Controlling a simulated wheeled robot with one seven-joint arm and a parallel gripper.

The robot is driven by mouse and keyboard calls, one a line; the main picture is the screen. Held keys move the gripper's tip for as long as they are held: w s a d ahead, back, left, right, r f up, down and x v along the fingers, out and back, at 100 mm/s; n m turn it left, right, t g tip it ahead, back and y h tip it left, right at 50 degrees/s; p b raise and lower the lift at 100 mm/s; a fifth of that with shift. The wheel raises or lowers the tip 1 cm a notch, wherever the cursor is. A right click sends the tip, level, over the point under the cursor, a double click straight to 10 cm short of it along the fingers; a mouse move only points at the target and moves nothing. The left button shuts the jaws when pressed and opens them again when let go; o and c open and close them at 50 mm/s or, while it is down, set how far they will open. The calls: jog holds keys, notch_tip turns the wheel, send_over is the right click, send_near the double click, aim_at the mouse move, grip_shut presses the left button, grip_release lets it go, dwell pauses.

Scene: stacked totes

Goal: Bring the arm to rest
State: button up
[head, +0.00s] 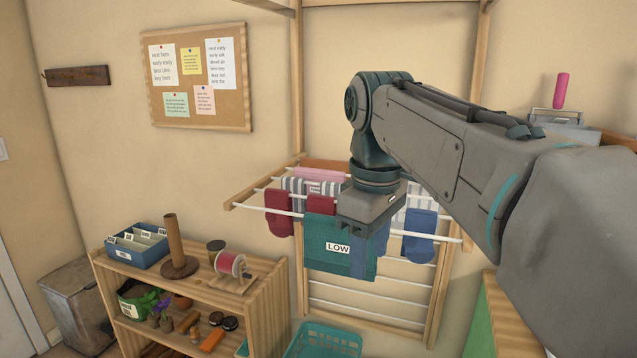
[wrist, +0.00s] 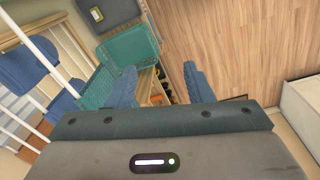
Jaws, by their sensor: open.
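My gripper (head: 369,245) hangs at the end of my arm, pointing down in front of the drying rack (head: 437,300) in the head view. Its blue fingers are partly merged with the things behind them there. In the wrist view my gripper (wrist: 160,86) is open, with a clear gap between its two blue fingers and nothing held. A teal panel marked LOW (head: 320,262) shows just left of the fingers in the head view. I cannot tell whether the fingers touch it.
Socks, including a blue one (head: 419,246), hang on the rack's white rods close to my gripper. A wooden shelf (head: 190,278) with small goods stands at the left. A teal basket (head: 325,343) is low in front. A cork board (head: 236,108) is on the wall.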

jog(key=s+d+f+m, duration=0.2)
jog(key=s+f+m, duration=0.1)
jog(key=f, duration=0.4)
jog(key=s+d+f+m+t, duration=0.1)
jog(key=s+d+f+m, duration=0.2)
jog(key=f, duration=0.4)
jog(key=s+d+f+m+t, duration=0.1)
jog(key=s+d+f+m, duration=0.1)
jog(key=s+f+m, duration=0.2)
notch_tip(320, 180, down, 3)
jog(key=shift+s+d+f, duration=0.15)
jog(key=shift+s+d, duration=0.2)
jog(key=shift+s, duration=0.1)
dwell(0.6)
